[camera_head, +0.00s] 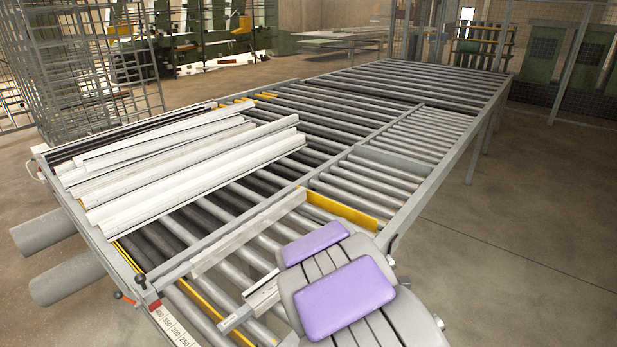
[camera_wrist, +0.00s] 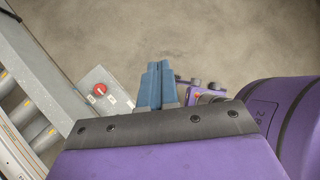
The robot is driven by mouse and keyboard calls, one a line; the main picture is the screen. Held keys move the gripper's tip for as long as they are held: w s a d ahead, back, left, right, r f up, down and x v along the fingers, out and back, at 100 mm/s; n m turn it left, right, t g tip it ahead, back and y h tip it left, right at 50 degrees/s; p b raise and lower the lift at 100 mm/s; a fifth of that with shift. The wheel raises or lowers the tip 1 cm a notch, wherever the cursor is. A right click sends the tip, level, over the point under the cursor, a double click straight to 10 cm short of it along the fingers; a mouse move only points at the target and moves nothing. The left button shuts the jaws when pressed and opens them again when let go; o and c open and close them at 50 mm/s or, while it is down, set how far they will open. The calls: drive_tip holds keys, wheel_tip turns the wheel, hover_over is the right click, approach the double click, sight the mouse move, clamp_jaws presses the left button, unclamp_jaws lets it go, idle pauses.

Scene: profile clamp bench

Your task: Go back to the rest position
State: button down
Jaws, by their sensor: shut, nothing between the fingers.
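My gripper (camera_wrist: 154,86) shows in the wrist view as two blue fingers side by side, closed with nothing between them. They are over bare concrete floor, to the right of a grey box with a red button (camera_wrist: 99,89). In the head view I cannot make out my gripper; purple and grey parts of my own body fill the bottom middle. Long white profiles (camera_head: 190,165) lie side by side on the left part of the roller bench (camera_head: 440,185), apart from my body parts.
A light metal bar (camera_head: 247,235) crosses the near rollers. A yellow strip (camera_head: 340,211) stands beside it. A wire cage (camera_head: 90,70) is at the back left. Two grey cylinders (camera_head: 45,232) stick out from the bench's left side. Open floor (camera_head: 530,240) lies to the right.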

drive_tip(key=s+a+f+m+y+b, duration=0.1)
drive_tip(key=s+a+m+y+b, duration=0.1)
drive_tip(key=s+m+b, duration=0.3)
drive_tip(key=s+a+f+m+g+y+b, duration=0.1)
drive_tip(key=s+m+b, duration=0.4)
drive_tip(key=s+m, duration=0.5)
drive_tip(key=s+a+f+m+g+y+b, duration=0.1)
drive_tip(key=s+a+f+m+y+b, duration=0.1)
drive_tip(key=s+m, duration=0.5)
drive_tip(key=s+a+y+b, duration=0.1)
drive_tip(key=s+y+b, duration=0.1)
drive_tip(key=s, duration=0.4)
drive_tip(key=shift+a+f+m+y+b, duration=0.25)
drive_tip(key=shift+m+y+b, duration=0.05)
drive_tip(key=shift+b, duration=0.3)
drive_tip(key=shift+a, duration=0.1)
drive_tip(key=shift+a, duration=0.35)
